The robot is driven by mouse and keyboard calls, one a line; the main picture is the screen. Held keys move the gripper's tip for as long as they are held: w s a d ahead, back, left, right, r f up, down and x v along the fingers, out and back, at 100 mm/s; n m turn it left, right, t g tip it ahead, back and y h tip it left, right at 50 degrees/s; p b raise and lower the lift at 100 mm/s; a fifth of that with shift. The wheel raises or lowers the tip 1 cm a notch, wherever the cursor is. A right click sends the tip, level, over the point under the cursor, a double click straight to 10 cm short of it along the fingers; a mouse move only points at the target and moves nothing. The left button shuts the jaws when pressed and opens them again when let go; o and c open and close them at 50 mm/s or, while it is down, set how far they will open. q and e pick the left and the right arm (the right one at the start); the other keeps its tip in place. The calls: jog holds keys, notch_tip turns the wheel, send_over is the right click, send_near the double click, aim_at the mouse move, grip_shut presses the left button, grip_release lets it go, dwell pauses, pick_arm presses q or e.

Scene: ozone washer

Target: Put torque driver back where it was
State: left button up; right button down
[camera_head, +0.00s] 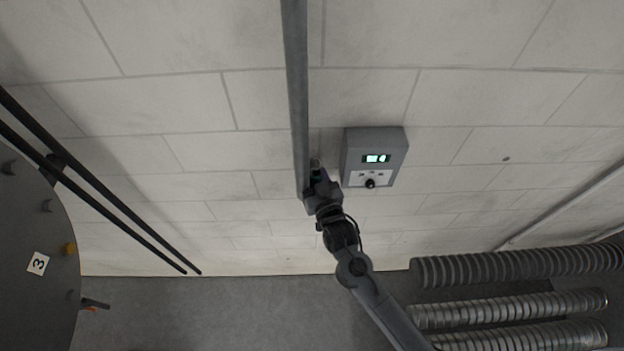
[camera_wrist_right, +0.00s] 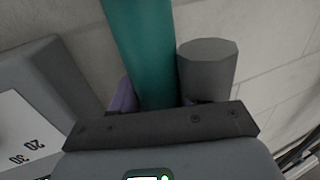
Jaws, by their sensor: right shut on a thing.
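My right gripper (camera_head: 316,178) is up near the brick wall, between a long grey pole and a wall control box. In the right wrist view my right gripper (camera_wrist_right: 158,112) is shut on a teal cylinder (camera_wrist_right: 143,50), which looks like the torque driver's handle. Its far end runs out of the top of that view. A grey faceted cylinder (camera_wrist_right: 207,72) stands close beside it; I cannot tell whether it belongs to the driver. A bit of purple shows behind the teal cylinder. My left gripper is not in view.
The control box (camera_head: 375,156), with lit display and knob, is close to my right gripper's right. The grey pole (camera_head: 297,80) is close on its left. Dark rods (camera_head: 110,195) and a round drum marked 3 (camera_head: 30,225) are at left. Ribbed hoses (camera_head: 510,265) lie at lower right.

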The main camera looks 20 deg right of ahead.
aim_at(312, 182)
notch_tip(312, 182, down, 3)
jog(key=shift+r, duration=0.1)
jog(key=shift+f, duration=0.3)
jog(key=c, duration=0.5)
grip_release()
jog(key=shift+c, duration=0.2)
jog(key=shift+s+r, duration=0.1)
jog(key=shift+s, duration=0.05)
